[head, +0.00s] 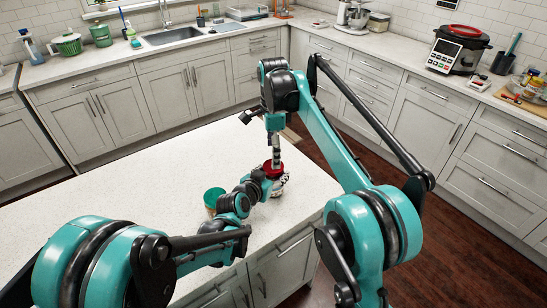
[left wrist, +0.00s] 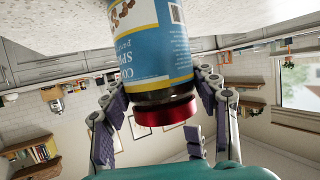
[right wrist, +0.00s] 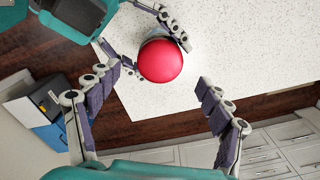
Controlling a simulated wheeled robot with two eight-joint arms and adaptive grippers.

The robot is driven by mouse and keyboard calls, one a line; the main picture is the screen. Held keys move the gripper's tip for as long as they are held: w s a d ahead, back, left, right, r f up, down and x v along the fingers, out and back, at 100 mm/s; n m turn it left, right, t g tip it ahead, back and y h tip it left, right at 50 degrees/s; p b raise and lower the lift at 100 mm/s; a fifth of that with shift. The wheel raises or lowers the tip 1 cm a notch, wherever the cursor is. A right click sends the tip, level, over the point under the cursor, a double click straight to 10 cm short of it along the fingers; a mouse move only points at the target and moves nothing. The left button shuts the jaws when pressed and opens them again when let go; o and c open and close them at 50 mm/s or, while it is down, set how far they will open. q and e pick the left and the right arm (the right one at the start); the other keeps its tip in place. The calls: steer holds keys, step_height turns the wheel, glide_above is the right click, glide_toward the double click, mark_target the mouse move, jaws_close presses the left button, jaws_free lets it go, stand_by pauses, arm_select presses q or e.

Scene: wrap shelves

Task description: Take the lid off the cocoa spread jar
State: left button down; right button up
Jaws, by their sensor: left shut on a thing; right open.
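The cocoa spread jar has a blue label (left wrist: 150,45) and a red lid (left wrist: 165,112). It stands on the white island counter (head: 130,210), its lid (head: 271,169) partly showing in the head view. My left gripper (head: 277,186) is shut on the jar from the side, its fingers flanking it in the left wrist view (left wrist: 160,100). My right gripper (head: 276,163) points down above the jar. In the right wrist view it is open (right wrist: 157,82), with the round lid (right wrist: 160,60) between and beyond its fingers, which appear apart from it. Most of the jar body is hidden in the head view.
The far left part of the island is clear. Back counters hold a sink (head: 180,36), a mixer (head: 353,16) and a red-lidded cooker (head: 456,50).

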step_height(320, 180, up, 3)
steer(key=m, duration=0.3)
steer(key=shift+r, duration=0.1)
step_height(320, 180, down, 8)
steer(key=shift+r, duration=0.15)
steer(key=c, duration=1.2)
steer(key=shift+n, duration=1.5)
steer(key=o, duration=1.3)
